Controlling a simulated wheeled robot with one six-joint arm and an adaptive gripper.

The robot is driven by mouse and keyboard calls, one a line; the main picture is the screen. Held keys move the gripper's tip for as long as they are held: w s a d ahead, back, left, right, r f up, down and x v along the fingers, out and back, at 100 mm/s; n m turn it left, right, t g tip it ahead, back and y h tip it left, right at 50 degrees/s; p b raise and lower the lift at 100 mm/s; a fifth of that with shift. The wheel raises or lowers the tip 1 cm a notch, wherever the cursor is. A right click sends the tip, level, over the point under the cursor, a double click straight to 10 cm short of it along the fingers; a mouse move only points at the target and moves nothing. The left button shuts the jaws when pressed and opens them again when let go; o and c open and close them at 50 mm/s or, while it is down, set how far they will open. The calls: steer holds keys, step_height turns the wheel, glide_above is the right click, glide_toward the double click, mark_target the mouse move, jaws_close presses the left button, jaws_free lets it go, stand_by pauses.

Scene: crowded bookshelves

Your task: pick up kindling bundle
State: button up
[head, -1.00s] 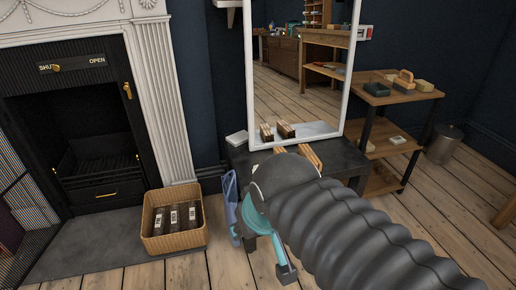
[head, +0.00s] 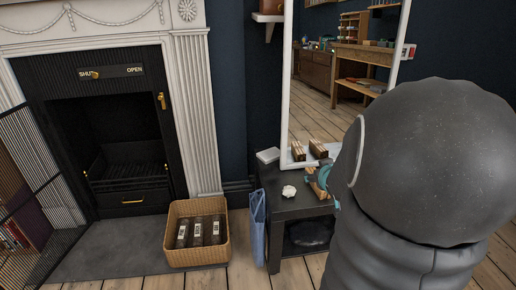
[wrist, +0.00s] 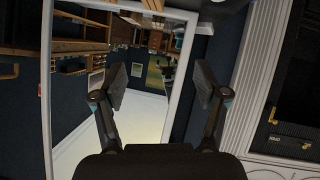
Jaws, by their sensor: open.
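A light-brown wooden bundle (head: 314,184), likely the kindling bundle, lies on the dark side table (head: 284,214) below the mirror in the head view. My arm and a teal part of my gripper partly cover its right side. Two similar bundles show in the mirror, so a second one may be hidden behind my arm. In the wrist view my gripper (wrist: 161,80) is open, its fingers wide apart with nothing between them. It faces the mirror, and no bundle is seen there. The exact gap between gripper and bundle cannot be told.
A white-framed mirror (head: 287,95) stands behind the table. A white box (head: 268,155) and a crumpled white thing (head: 289,191) are on the tabletop. A wicker basket (head: 198,256) with dark packs stands before the fireplace (head: 190,110).

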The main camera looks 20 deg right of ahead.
steer(key=s+d+f+t+y, duration=0.2)
steer(key=d+f+t+y, duration=0.1)
steer(key=d+f, duration=0.5)
steer(key=x, duration=1.4)
steer(key=shift+a+f, duration=0.3)
steer(key=shift+a, duration=0.1)
steer(key=c, duration=1.3)
